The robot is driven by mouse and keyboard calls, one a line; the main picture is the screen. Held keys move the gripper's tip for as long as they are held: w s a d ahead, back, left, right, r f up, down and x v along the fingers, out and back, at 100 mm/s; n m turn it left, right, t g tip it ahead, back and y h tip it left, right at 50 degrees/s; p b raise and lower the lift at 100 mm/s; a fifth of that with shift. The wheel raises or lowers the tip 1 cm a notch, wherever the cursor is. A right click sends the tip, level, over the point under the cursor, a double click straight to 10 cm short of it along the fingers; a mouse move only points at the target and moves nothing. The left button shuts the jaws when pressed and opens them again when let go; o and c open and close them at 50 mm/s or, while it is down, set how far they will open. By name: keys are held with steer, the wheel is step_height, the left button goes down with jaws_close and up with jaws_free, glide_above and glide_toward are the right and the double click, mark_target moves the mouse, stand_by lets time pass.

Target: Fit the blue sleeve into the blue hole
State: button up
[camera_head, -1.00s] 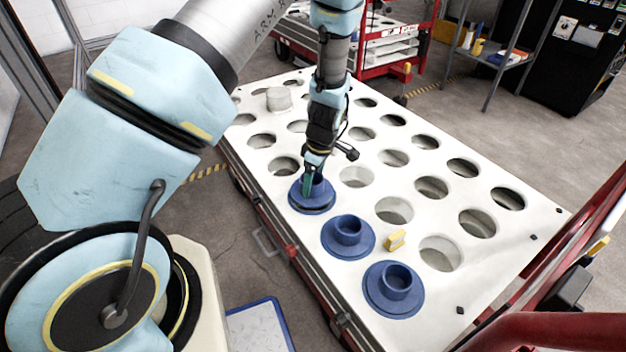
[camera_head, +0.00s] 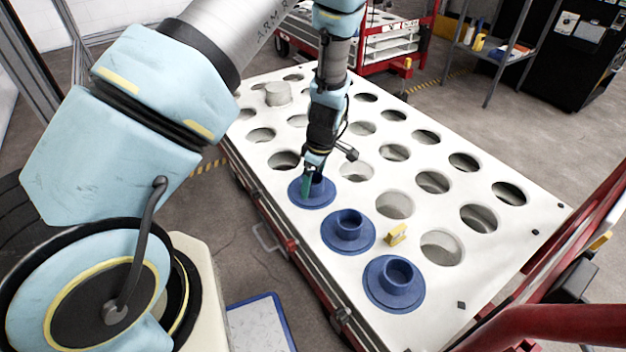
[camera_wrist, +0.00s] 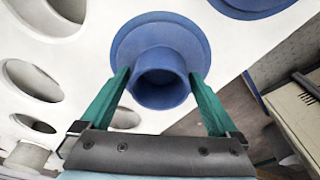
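The blue sleeve (camera_head: 322,197) is a flanged ring with a raised collar. It sits at a hole along the near-left edge of the white plate, its flange looking flat on the surface. In the wrist view the sleeve (camera_wrist: 160,32) is ahead, its collar upright between my fingers. My gripper (camera_head: 311,180) is low over it, and its green fingers also show in the wrist view (camera_wrist: 160,72). They stand on either side of the collar, with a slim gap at each side. The hole under the flange is hidden.
Two more blue flanged pieces, the middle one (camera_head: 348,243) and the front one (camera_head: 394,296), sit along the same edge. A yellow block (camera_head: 396,235) and a pale round cylinder (camera_head: 277,94) stand on the white plate (camera_head: 455,285). Several open holes fill the rest.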

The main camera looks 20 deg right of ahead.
step_height(320, 180, up, 11)
steer(key=s+d+p, duration=0.1)
steer(key=shift+f, duration=0.15)
stand_by(0.4)
stand_by(0.4)
steer(key=w+a+r+m+h, duration=0.1)
steer(key=a+r+m, duration=0.1)
steer(key=a+r, duration=0.5)
steer(key=w+a+r+m, duration=0.2)
steer(key=a+r, duration=0.1)
steer(key=a, duration=0.7)
steer(key=s+a+r+m, duration=0.3)
steer(key=a, duration=0.4)
steer(key=s+a+r+m, duration=0.2)
steer(key=s+a+r, duration=0.15)
steer(key=a, duration=0.45)
step_height(320, 180, up, 20)
steer(key=p, duration=2)
steer(key=shift+w+d+r+p, duration=0.2)
steer(key=shift+w+d+p, duration=0.1)
steer(key=shift+w+p, duration=0.1)
